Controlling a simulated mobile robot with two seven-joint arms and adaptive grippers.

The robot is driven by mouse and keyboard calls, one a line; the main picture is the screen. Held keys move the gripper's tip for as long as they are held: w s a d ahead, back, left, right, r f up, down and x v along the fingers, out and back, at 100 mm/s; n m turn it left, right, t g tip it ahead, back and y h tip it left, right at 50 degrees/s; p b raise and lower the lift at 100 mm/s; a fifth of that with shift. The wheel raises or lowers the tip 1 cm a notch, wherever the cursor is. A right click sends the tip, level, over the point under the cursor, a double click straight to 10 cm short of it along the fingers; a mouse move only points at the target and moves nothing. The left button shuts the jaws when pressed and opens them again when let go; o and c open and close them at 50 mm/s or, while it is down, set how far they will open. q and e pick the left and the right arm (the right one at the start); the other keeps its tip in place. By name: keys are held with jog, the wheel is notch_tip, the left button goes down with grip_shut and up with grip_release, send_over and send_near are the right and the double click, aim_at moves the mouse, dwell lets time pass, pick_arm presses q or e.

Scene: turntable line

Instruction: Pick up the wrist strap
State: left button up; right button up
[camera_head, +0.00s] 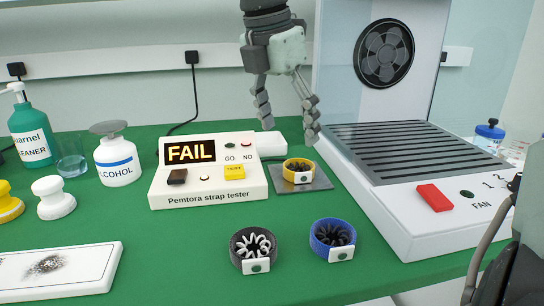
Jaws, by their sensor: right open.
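Three wrist straps, each a coiled band with a white tag, are on the green bench. The yellow strap (298,166) lies on a small grey metal plate (316,184) right of the strap tester. The black strap (240,250) and the blue strap (318,247) lie nearer the front edge. My right gripper (290,130) points down from the top, its fingers spread and empty. In the picture its fingertips are just above the yellow strap, apart from it; the exact height is hard to tell. My left gripper is out of view.
The strap tester (208,188) shows FAIL. A white fan unit (400,215) with a grille and upright back stands at right. An alcohol bottle (118,172), cleaner bottle (33,145) and glass (72,167) are at left. A white tray (95,283) lies front left. Green surface is clear around the front straps.

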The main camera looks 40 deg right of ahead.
aim_at(298, 165)
jog(key=shift+w+f, duration=0.15)
jog(key=shift+f, duration=0.1)
jog(key=x, duration=0.4)
jog(key=s+x, duration=0.1)
jog(key=x, duration=0.1)
jog(key=shift+d+f+p, duration=0.1)
jog(key=shift+d+p, duration=0.2)
jog(key=shift+d, duration=0.05)
jog(key=shift+f, duration=0.25)
jog(key=shift+d+f, duration=0.1)
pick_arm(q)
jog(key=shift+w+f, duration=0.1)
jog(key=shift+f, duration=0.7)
pick_arm(e)
jog(key=shift+w, duration=0.1)
jog(key=c, duration=1.2)
